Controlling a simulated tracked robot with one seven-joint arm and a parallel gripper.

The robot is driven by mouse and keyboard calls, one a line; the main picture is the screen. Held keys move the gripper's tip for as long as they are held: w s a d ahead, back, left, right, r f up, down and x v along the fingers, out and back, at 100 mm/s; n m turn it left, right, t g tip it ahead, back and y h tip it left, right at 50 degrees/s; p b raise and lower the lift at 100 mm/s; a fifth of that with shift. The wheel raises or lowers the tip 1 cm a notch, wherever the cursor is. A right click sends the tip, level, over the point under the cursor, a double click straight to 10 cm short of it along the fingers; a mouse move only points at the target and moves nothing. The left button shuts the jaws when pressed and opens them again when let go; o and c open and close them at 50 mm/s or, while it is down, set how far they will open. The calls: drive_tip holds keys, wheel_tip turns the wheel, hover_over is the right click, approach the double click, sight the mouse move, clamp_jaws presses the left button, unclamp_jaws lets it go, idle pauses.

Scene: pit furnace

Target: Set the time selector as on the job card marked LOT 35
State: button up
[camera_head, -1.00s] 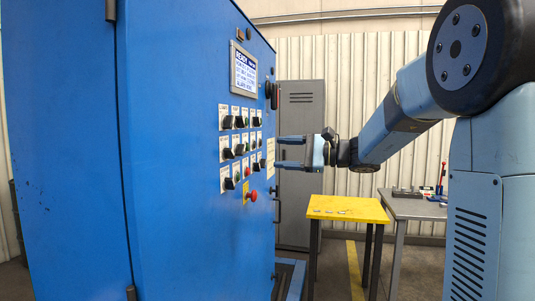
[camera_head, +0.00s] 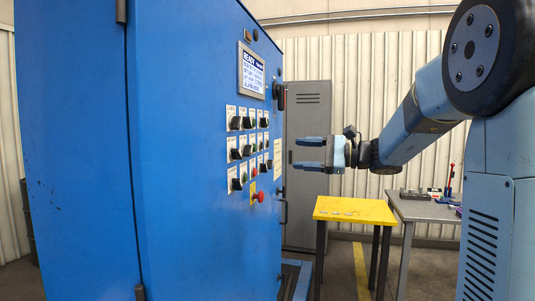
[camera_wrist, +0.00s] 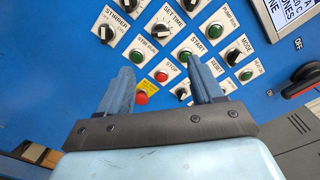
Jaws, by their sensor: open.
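The time selector, labelled SET TIME (camera_wrist: 162,29), is a black knob on a white plate at the top of the wrist view, beyond my fingertips. Its exact setting is hard to read. My gripper (camera_wrist: 160,70) is open and empty, its two blue fingers apart and pointing towards the panel. In the head view my gripper (camera_head: 296,153) is beside the blue cabinet's control face, apart from the knobs. A pale sheet (camera_head: 277,155) is on the cabinet face; its text is unreadable. I cannot make out a card marked LOT 35.
Around the selector are STIRRER (camera_wrist: 107,33) and MODE (camera_wrist: 233,57) knobs, green and red buttons, and a red emergency button (camera_wrist: 141,98) on yellow. A black handle (camera_wrist: 303,82) is at right. A yellow table (camera_head: 353,210) and grey bench (camera_head: 420,207) stand behind.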

sight(251, 151)
drive_tip(key=shift+m, duration=0.3)
drive_tip(key=shift+a, duration=0.2)
drive_tip(key=x, duration=1.3)
drive_tip(key=shift+a, duration=0.3)
drive_tip(key=c, duration=1.1)
drive_tip(key=shift+o, duration=0.2)
drive_tip(key=shift+f+n, duration=0.15)
drive_tip(key=shift+n, duration=0.65)
drive_tip(key=o, duration=0.8)
drive_tip(key=shift+o, duration=1.3)
